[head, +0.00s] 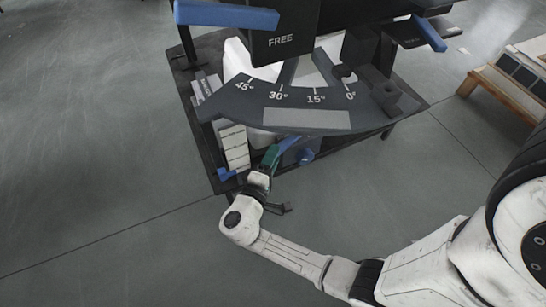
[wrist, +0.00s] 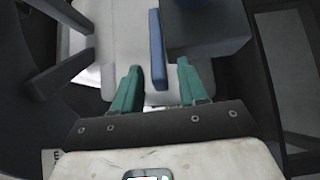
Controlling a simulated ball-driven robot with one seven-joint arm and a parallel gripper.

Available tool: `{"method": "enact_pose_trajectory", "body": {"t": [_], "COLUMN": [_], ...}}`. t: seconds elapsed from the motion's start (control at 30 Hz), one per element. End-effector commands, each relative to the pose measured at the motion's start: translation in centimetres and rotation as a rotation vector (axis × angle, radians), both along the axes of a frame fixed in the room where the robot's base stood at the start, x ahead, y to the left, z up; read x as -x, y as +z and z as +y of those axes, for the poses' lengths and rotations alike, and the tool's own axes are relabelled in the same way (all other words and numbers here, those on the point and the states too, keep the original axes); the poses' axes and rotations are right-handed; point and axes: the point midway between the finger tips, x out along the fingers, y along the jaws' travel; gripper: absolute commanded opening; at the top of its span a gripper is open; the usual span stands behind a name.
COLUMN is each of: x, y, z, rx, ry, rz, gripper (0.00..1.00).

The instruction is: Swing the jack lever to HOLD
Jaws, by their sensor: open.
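My gripper (head: 271,155) has green fingers and is at the front edge of the dark stand, below the angle scale. In the wrist view my gripper (wrist: 158,82) is open, with one finger on each side of a narrow blue bar (wrist: 157,45), which looks like the jack lever. The bar lies between the fingers with a gap on both sides; I cannot tell how deep it is. A blue part (head: 290,143) shows just beyond the fingers in the head view. A dark box (head: 283,40) is marked FREE. I see no readable HOLD mark.
The dark scale plate (head: 306,117) marked 45° to 0° overhangs close above my gripper. A dark block (wrist: 208,30) is close to the right finger. A blue knob (head: 305,157) is right of my gripper. A wooden rack (head: 510,85) stands right; floor in front is clear.

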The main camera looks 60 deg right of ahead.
Motion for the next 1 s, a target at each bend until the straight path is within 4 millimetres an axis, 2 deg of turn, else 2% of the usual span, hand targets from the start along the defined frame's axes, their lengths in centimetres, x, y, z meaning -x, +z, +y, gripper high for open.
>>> {"method": "enact_pose_trajectory", "body": {"t": [0.37, 0.8, 1.0], "x": [-0.06, -0.07, -0.07], "y": [0.05, 0.02, 0.01], "z": [-0.56, -0.53, -0.53], "rx": [0.000, 0.000, 0.000], "ry": [0.000, 0.000, 0.000], "rz": [0.000, 0.000, 0.000], "gripper": [0.43, 0.00, 0.00]}}
